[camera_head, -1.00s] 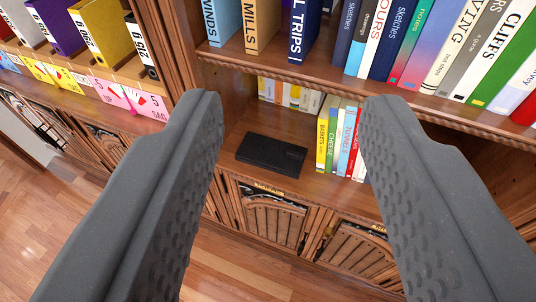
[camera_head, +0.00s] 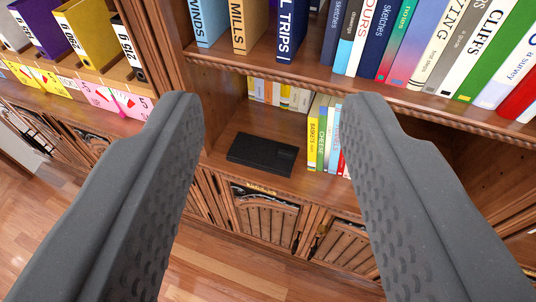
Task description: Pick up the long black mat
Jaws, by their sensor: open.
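A flat black rectangular object (camera_head: 263,154), which fits the black mat, lies on the lower wooden shelf (camera_head: 247,122) of the bookcase. Its near edge is close to the shelf's front edge. My gripper (camera_head: 265,110) is open, with one dark grey finger on each side of the view. The fingers are empty. In the picture the black mat shows between them, farther away and apart from both.
Upright books (camera_head: 322,135) stand just right of the mat, and more small books (camera_head: 280,93) stand behind it. An upper shelf (camera_head: 300,78) with large books overhangs. Carved cabinet doors (camera_head: 266,215) lie below. Binders (camera_head: 88,38) stand at the left.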

